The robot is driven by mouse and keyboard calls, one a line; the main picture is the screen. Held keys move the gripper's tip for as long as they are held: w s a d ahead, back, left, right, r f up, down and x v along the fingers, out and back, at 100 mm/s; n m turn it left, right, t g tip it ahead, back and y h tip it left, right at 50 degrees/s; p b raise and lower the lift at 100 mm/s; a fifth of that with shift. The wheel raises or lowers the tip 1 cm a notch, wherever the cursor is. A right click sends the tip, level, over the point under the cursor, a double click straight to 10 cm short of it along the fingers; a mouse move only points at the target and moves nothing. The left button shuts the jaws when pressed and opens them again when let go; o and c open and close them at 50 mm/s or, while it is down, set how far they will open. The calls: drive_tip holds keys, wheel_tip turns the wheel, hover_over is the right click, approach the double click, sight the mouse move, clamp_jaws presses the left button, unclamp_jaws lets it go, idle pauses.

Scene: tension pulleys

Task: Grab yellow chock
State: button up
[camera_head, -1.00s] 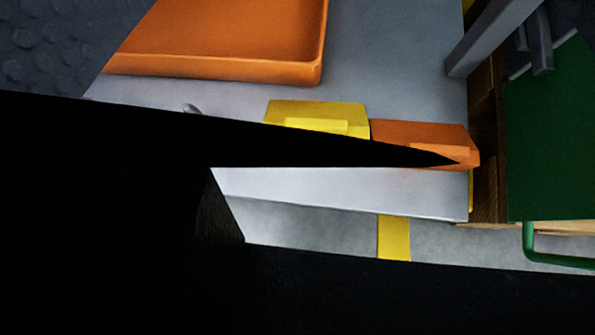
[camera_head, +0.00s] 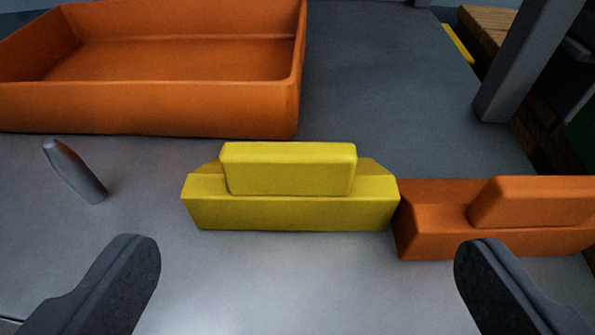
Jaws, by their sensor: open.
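The yellow chock (camera_head: 290,205) sits on the grey table in the middle of the view. It is a wide block with a raised bar on its upper part. My gripper (camera_head: 307,262) is open, with one dark finger at the lower left and one at the lower right. The chock shows beyond the fingertips, between them in the picture, and nothing is held.
An orange chock (camera_head: 430,225) stands right beside the yellow one, with my right fingertip overlapping it in view. An orange tray (camera_head: 200,110) lies behind at the left. A grey peg (camera_head: 75,172) stands at the left. A grey post (camera_head: 525,65) rises at the right.

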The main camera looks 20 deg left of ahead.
sight(286, 168)
drive_tip(key=b+x, duration=0.1)
drive_tip(key=x, duration=0.3)
drive_tip(key=shift+w+a+f, duration=0.1)
drive_tip(key=shift+w+a, duration=0.1)
drive_tip(key=shift+w, duration=0.05)
drive_tip(key=shift+a+b+x, duration=0.2)
drive_tip(key=shift+b+x, duration=0.55)
drive_tip(key=shift+x, duration=0.4)
drive_tip(key=shift+a+b+x, duration=0.15)
drive_tip(key=shift+b+x, duration=0.55)
drive_tip(key=shift+x, duration=0.45)
drive_tip(key=shift+w+a, duration=0.1)
drive_tip(key=shift+w, duration=0.15)
drive_tip(key=c, duration=1.2)
